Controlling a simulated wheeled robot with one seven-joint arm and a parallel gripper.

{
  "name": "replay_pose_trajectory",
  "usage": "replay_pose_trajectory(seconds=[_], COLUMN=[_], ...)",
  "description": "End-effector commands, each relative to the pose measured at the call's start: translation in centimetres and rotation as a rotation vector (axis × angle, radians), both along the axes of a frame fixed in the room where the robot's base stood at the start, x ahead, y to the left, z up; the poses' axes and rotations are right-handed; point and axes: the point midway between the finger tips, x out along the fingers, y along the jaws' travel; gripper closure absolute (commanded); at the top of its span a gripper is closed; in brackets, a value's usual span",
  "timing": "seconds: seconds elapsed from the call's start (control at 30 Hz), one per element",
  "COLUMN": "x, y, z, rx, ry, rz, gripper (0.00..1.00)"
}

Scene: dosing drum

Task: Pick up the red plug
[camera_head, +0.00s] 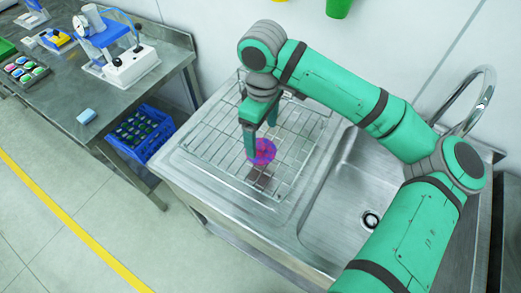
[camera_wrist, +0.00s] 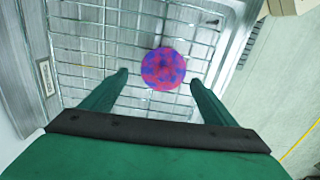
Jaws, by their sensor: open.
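A round plug (camera_head: 263,151), red-pink with blue-purple patches, is on the wire rack (camera_head: 215,150) over the sink's drainboard. In the wrist view the plug (camera_wrist: 163,68) shows against the rack's wires, between and slightly beyond my two fingertips. My gripper (camera_head: 261,143) is open and points down at the rack, with its fingers close to the plug. One finger stands just beside the plug in the head view. I cannot tell whether a finger touches it. The gripper (camera_wrist: 159,77) holds nothing.
The sink basin (camera_head: 345,190) with its drain lies right of the rack, under my arm, with a curved tap (camera_head: 484,95) behind. A blue crate (camera_head: 140,133) stands below.

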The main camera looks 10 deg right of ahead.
Motion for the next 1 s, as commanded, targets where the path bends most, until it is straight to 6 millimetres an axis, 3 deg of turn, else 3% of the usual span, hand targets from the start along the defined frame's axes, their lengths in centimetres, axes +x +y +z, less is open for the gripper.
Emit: replay_pose_trajectory(seconds=[0.4,0.67,0.83,1.0], x=[-0.4,-0.3,-0.3,-0.3], y=[-0.1,0.2,0.3,0.3], z=[-4.8,-5.1,-5.1,-5.0], rx=[-0.001,0.0,0.0,0.0], ry=[0.001,0.0,0.0,0.0], rz=[-0.011,-0.005,-0.003,-0.002], gripper=[0.19,0.19,0.53,0.53])
